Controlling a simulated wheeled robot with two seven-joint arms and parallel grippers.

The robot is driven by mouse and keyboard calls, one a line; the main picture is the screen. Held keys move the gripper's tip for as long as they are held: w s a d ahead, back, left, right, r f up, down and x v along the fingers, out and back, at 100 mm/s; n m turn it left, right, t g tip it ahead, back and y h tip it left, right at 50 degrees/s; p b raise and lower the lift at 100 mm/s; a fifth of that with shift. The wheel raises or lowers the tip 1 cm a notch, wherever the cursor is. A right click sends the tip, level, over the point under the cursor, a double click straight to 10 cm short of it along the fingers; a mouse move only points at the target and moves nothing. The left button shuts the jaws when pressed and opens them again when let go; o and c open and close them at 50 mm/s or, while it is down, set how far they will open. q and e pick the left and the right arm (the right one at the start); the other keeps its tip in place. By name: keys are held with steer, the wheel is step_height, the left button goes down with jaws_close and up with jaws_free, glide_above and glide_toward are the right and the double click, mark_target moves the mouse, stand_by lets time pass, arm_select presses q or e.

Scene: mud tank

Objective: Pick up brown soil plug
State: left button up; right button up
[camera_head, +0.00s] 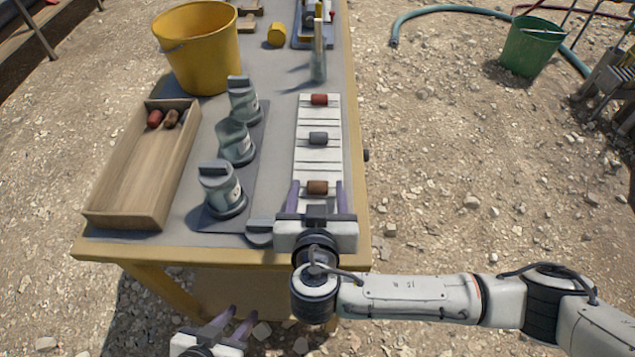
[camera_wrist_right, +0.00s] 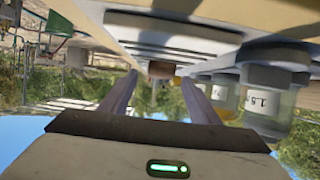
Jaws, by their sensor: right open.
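The brown soil plug (camera_head: 317,187) lies on the near end of a white slatted board (camera_head: 318,154) on the table. My right gripper (camera_head: 318,188) is open, with one purple finger on each side of the plug. In the right wrist view, which looks upside down, the plug (camera_wrist_right: 161,69) shows centred just beyond the two spread fingertips (camera_wrist_right: 161,78). Whether a finger touches it I cannot tell. My left gripper (camera_head: 234,315) is at the bottom edge, off the table, with its two fingers apart and nothing seen between them.
On the same board are a grey plug (camera_head: 318,138) and a red plug (camera_head: 319,99). A wooden tray (camera_head: 128,185) holds red and brown plugs. A yellow bucket (camera_head: 200,55) stands behind.

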steer(key=shift+x, duration=0.95)
steer(key=shift+s, duration=0.1)
steer(key=shift+c, duration=0.4)
steer(key=c, duration=1.1)
